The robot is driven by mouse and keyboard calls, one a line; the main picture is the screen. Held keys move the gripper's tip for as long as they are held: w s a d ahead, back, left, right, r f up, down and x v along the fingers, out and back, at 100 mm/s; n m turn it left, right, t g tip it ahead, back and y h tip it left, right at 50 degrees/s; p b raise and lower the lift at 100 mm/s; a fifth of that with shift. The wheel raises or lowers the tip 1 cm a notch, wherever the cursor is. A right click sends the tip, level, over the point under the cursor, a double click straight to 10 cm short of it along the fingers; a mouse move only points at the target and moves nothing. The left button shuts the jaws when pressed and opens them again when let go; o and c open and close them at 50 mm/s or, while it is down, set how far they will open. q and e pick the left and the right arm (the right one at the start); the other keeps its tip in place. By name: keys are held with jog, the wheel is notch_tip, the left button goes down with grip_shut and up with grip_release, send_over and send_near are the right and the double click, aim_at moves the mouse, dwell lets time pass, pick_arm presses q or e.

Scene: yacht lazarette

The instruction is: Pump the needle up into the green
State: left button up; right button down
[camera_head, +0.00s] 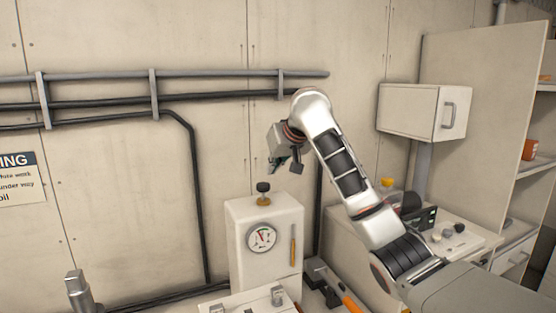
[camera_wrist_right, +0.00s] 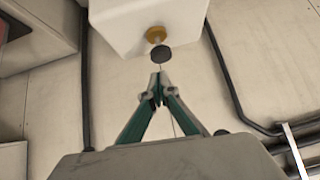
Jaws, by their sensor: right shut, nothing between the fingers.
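A white box (camera_head: 235,265) stands against the wall in the head view. Its front carries a round gauge (camera_head: 262,238) with red and green on a pale face; the needle is too small to read surely. A black knob on a brass collar (camera_head: 263,187) sticks up from the box top. My right gripper (camera_head: 278,171) is shut and empty, above and slightly right of the knob. In the right wrist view its closed fingertips (camera_wrist_right: 158,82) point at the black knob (camera_wrist_right: 161,54), apart from it. My left gripper is not in view.
An orange upright strip (camera_head: 293,245) is on the box front. An orange-handled item (camera_head: 350,302) lies at lower right. A grey metal post (camera_head: 79,291) stands at lower left. Pipes (camera_head: 200,75) run along the wall. A white cabinet (camera_head: 422,110) hangs at right.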

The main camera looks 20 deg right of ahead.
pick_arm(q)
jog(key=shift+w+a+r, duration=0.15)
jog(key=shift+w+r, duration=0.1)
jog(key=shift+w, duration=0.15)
pick_arm(e)
jog(key=v, duration=0.5)
jog(key=shift+s+r, duration=0.1)
jog(key=shift+r, duration=0.05)
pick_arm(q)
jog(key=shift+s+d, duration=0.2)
pick_arm(e)
jog(key=shift+a, duration=0.1)
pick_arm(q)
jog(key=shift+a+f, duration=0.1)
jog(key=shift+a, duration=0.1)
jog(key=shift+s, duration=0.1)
